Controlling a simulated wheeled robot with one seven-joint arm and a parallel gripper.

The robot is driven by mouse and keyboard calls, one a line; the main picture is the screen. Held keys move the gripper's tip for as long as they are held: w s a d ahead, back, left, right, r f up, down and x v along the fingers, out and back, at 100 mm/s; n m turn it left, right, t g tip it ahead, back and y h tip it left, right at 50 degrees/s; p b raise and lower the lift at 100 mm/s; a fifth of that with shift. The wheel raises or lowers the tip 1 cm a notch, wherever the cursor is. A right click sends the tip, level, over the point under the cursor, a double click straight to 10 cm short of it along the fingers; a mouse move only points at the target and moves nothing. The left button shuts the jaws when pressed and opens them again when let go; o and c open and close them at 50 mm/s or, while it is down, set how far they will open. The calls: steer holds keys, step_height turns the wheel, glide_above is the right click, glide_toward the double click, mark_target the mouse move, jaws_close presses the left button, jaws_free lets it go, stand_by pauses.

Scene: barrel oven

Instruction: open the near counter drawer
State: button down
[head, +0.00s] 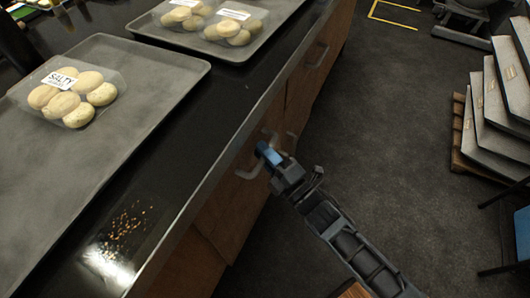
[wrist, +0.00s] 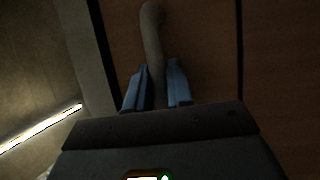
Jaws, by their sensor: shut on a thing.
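My gripper (head: 266,158) is at the wooden counter front, on the curved handle (head: 249,170) of the near counter drawer (head: 230,200). In the wrist view the blue fingers of my gripper (wrist: 158,88) are on both sides of the pale handle (wrist: 152,40), shut on it. The lower part of the handle is hidden behind the fingers and the gripper body. The drawer's wooden front (wrist: 205,45) fills the upper wrist view. In the head view I cannot tell whether the drawer stands out from the counter.
The dark countertop (head: 190,110) carries grey trays (head: 175,65) with packs of round buns (head: 75,97). Stacked grey slabs (head: 490,120) on a pallet and a blue chair (head: 522,232) stand at the right. The dark floor (head: 370,120) between is clear.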

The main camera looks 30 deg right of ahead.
steer(key=s+d, duration=0.6)
steer(key=s, duration=0.4)
steer(key=s+d, duration=0.6)
steer(key=s, duration=0.4)
steer(key=shift+s+b, duration=0.3)
steer(key=shift+b, duration=0.15)
steer(key=c, duration=1.1)
jaws_free()
steer(key=a+b+v, duration=0.1)
steer(key=v, duration=0.6)
steer(key=shift+s+d, duration=0.4)
steer(key=shift+d, duration=0.1)
steer(key=shift+f, duration=0.1)
